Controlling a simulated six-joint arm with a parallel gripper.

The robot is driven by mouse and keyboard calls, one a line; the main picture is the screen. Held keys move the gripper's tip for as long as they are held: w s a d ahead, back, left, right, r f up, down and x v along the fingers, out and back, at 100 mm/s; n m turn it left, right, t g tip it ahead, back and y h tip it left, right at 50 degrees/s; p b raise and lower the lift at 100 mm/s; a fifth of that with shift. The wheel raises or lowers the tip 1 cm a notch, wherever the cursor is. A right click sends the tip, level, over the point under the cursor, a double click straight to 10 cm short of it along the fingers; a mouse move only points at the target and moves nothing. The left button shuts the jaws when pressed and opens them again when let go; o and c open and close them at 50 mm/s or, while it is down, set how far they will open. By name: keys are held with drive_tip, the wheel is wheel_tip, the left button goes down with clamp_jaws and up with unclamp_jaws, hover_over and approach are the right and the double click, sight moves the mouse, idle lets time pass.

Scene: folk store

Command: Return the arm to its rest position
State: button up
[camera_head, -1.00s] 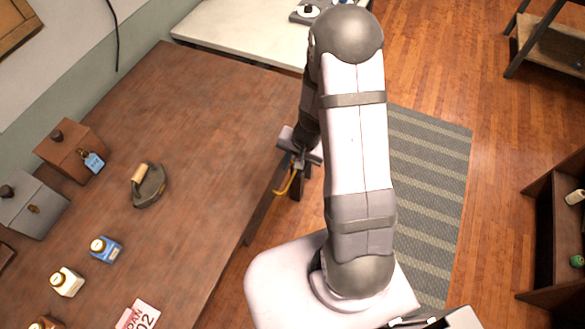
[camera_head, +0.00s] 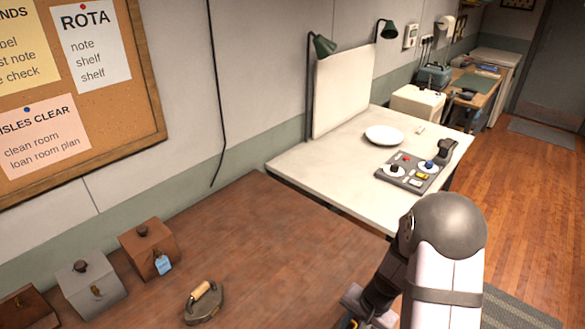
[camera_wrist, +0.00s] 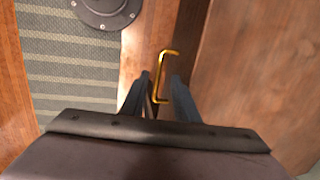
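In the head view my arm stands at the lower right, bent, with its upper part in front of the brown table's right side. My gripper is mostly cut off at the bottom edge there. In the wrist view my gripper (camera_wrist: 158,85) points down beside the table edge, its two dark fingers apart. A gold bracket-shaped handle (camera_wrist: 162,75) shows between and just beyond the fingertips, close to the table's side. I cannot tell whether the fingers touch it. Nothing is seen clamped between them.
The brown table (camera_head: 270,240) holds a flat iron (camera_head: 204,303) and several small boxes, one with a blue tag (camera_head: 148,248). A striped rug (camera_wrist: 70,75) lies below.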

drive_tip(key=s+a+r+n+g, duration=0.1)
drive_tip(key=s+r+n+g, duration=0.1)
drive_tip(key=s, duration=0.5)
drive_tip(key=s+a+r+n+g, duration=0.1)
drive_tip(key=s+r+n+g, duration=0.2)
drive_tip(key=s, duration=0.5)
drive_tip(key=w+a+r+n+t+h, duration=0.1)
drive_tip(key=w+r+n+t+h, duration=0.1)
drive_tip(key=r, duration=0.7)
drive_tip(key=shift+w+a+r+n+t, duration=0.3)
drive_tip(key=shift+w+n+t, duration=0.5)
drive_tip(key=shift+t, duration=0.4)
